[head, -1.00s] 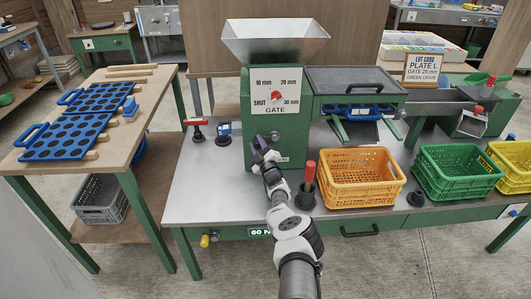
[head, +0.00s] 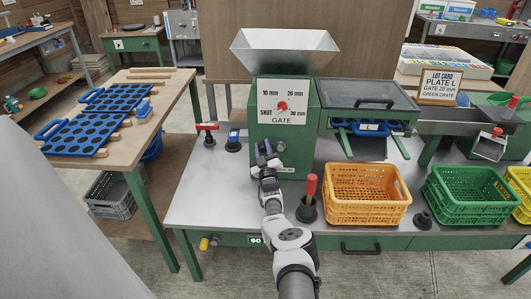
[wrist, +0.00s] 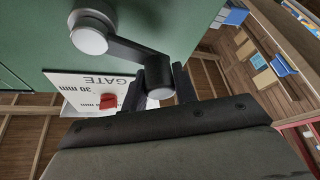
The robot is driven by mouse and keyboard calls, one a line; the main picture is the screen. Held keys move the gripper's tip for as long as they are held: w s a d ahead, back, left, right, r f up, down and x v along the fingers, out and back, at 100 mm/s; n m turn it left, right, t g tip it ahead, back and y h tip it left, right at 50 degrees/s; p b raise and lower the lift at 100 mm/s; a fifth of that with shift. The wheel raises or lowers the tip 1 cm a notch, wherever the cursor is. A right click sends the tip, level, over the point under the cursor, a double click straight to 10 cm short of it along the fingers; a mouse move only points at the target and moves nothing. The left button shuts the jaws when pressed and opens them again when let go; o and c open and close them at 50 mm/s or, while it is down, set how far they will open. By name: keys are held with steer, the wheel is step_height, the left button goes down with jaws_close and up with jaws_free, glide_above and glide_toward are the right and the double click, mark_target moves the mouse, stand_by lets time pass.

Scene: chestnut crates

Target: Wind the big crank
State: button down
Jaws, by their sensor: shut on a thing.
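The big crank (wrist: 130,55) is on the green front of the hopper machine (head: 317,105), below the gate plate. In the wrist view it has a dark arm, a round pale-capped hub (wrist: 90,38) at upper left and a round handle end (wrist: 160,92). My gripper (wrist: 160,82) is shut on that handle, one dark finger on each side. In the head view, my gripper (head: 266,155) is at the machine's lower front and hides much of the crank. The hub end (head: 281,146) shows just right of it.
The gate plate (head: 284,103) with a red knob is above the crank. A red-handled lever (head: 310,190) stands on the bench right of my arm, beside an orange crate (head: 365,211). A green crate (head: 465,212) is farther right. Blue perforated trays (head: 80,130) lie on the left table.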

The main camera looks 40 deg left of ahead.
steer(key=shift+d+r+m, duration=0.1)
steer(key=shift+r+m, duration=0.05)
steer(key=shift+m, duration=0.25)
stand_by(0.3)
steer(key=c, duration=1.1)
jaws_free()
steer(key=shift+d, duration=0.1)
steer(key=shift+s, duration=0.1)
